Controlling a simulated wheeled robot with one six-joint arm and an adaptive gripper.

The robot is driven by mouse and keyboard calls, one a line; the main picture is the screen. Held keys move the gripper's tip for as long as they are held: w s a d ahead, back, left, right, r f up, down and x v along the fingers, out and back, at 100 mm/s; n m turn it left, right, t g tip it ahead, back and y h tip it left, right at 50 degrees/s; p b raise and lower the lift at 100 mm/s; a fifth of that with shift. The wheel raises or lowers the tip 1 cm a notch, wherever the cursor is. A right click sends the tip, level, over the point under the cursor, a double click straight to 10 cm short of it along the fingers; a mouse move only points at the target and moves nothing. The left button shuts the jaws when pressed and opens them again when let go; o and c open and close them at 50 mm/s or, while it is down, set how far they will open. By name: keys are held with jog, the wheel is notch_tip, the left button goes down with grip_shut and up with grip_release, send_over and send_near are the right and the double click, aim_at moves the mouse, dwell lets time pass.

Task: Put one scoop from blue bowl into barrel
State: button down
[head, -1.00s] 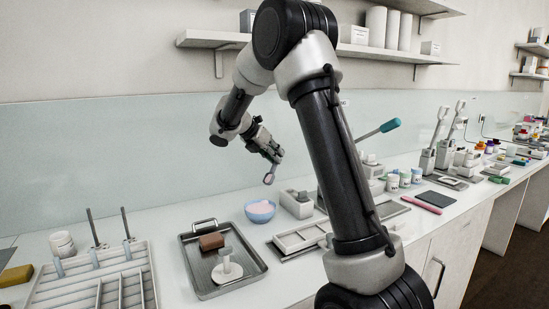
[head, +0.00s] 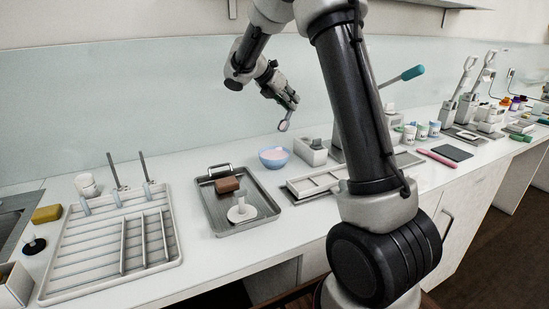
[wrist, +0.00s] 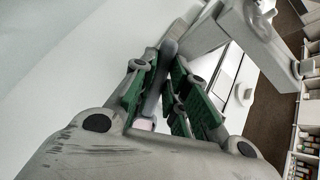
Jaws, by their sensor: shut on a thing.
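My gripper (head: 284,103) is shut on the handle of a small grey scoop (head: 284,125), whose round end hangs above the blue bowl, apart from it in the picture. In the wrist view the scoop's grey handle (wrist: 160,75) runs between my gripper's green-padded fingers (wrist: 172,85); I cannot tell whether the scoop holds anything. The blue bowl (head: 274,163) stands on the bench by the back wall, with pale pink stuff inside. I cannot pick out the barrel for certain; my arm covers part of the bench to the right.
A metal tray (head: 214,222) with a brown block (head: 227,185) and a white stemmed piece (head: 241,210) lies in front of the bowl. A grey box (head: 311,152) stands close right of it. A teal-handled lever (head: 404,76) rises behind my arm. A white rack (head: 75,252) lies left.

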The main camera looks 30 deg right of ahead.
send_over(280, 131)
jog(key=shift+w+d+f, duration=0.25)
jog(key=shift+w+f, duration=0.1)
jog(key=shift+f, duration=4.05)
jog(key=shift+r, duration=3.05)
